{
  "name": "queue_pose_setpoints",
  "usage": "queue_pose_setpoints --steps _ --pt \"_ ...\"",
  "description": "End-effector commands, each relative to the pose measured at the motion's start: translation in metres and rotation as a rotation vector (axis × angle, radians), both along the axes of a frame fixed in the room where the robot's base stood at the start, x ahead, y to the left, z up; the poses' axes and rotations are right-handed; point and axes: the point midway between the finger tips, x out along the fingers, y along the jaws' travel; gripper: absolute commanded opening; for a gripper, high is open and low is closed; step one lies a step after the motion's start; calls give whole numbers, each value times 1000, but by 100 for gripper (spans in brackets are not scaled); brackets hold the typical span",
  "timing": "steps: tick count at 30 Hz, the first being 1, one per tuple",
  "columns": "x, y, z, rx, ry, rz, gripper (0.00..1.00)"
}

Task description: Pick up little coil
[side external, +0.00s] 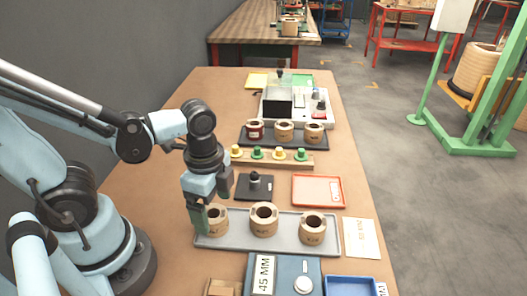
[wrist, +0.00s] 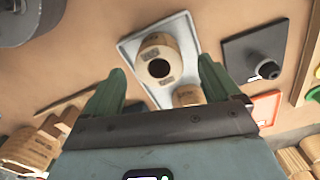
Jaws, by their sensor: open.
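Tan ring-shaped coils stand on a grey tray (side external: 288,247) in the front. The left coil (side external: 217,221), middle coil (side external: 264,218) and right coil (side external: 312,229) look alike, and I cannot tell which is the little one. My gripper (side external: 204,222) points down at the tray's left end, partly covering the left coil. In the wrist view my gripper (wrist: 162,66) has its two green fingers wide apart with nothing held. One coil (wrist: 158,62) shows in the gap beyond the fingertips, its dark hole visible. A second coil (wrist: 187,96) is partly hidden by the gripper body.
A black block with a post (side external: 254,187) and a red-rimmed tray (side external: 318,190) lie behind the grey tray. Further back are a rack of green and yellow pegs (side external: 272,157) and a dark tray with more coils (side external: 284,132). A blue bin (side external: 350,288) is in front.

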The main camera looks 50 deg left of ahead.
Motion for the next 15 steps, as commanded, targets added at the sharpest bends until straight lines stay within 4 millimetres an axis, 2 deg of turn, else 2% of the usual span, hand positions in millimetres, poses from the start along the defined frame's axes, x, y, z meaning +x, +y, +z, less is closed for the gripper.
queue_pose_setpoints --steps 9,15 --pt "0 0 -23 -1 -1 -1 90" --pt "-1 0 -30 -1 -1 -1 90"
